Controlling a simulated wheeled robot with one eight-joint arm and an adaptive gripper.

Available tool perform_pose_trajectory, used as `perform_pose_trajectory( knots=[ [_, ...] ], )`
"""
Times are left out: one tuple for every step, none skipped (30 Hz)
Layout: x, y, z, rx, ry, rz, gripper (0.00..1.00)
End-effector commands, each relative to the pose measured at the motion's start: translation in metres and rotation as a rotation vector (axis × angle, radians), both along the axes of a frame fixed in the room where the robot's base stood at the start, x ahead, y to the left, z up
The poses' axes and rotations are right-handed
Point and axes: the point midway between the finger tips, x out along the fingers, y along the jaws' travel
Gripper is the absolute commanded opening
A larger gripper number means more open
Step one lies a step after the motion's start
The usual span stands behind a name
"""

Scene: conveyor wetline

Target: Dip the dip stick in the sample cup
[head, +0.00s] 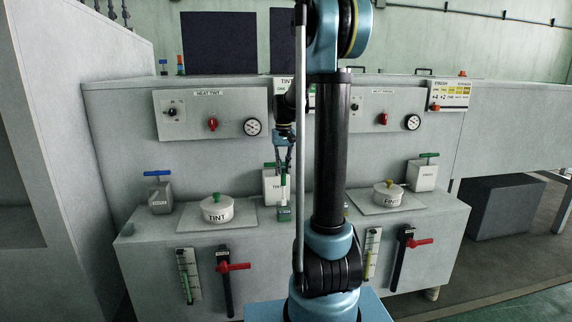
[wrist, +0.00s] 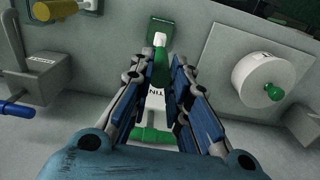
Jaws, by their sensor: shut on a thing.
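My gripper (head: 284,168) is shut on the dip stick (head: 284,188), a slim green stick with a white end. In the wrist view the dip stick (wrist: 160,66) stands between the fingertips (wrist: 160,58), its white end towards a small green block-shaped thing (wrist: 153,31). In the head view this labelled green thing (head: 284,214) sits on the ledge right below the stick. I cannot tell whether it is the sample cup or a holder, nor whether the stick touches it. No other sample cup is clearly seen.
Behind the stick stands a white canister (head: 269,186) with a green T-handle (wrist: 152,135). A lidded TINT pot (head: 217,209) is to the left, a FINISH pot (head: 388,194) to the right. A grey canister (head: 160,197) with a blue handle stands far left.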

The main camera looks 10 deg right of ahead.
Motion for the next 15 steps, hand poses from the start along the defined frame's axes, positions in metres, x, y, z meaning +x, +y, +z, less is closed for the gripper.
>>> perform_pose_trajectory(
  knots=[
    [0.000,0.000,-0.003,0.000,0.000,0.000,0.00],
    [0.001,0.000,-0.005,0.000,0.000,0.000,0.00],
    [0.001,0.000,-0.008,0.000,0.000,0.000,0.00],
    [0.000,0.000,-0.010,0.000,0.000,0.000,0.00],
    [0.001,0.000,-0.012,0.000,0.000,-0.001,0.00],
    [0.000,0.000,-0.014,0.000,0.000,-0.001,0.00],
    [0.000,-0.001,-0.016,0.000,0.000,-0.001,0.00],
    [0.000,-0.001,-0.018,0.000,0.000,-0.001,0.00],
    [0.000,-0.001,-0.021,0.000,0.000,-0.001,0.00],
    [0.000,-0.001,-0.023,0.000,0.000,-0.001,0.00],
    [0.000,-0.001,-0.025,0.000,0.000,-0.001,0.00],
    [0.000,-0.001,-0.027,0.000,0.000,-0.002,0.00],
    [0.000,-0.001,-0.029,0.000,0.000,-0.002,0.00],
    [0.000,-0.001,-0.031,0.000,0.000,-0.002,0.00],
    [0.000,-0.001,-0.034,0.000,0.000,-0.002,0.00]
  ],
)
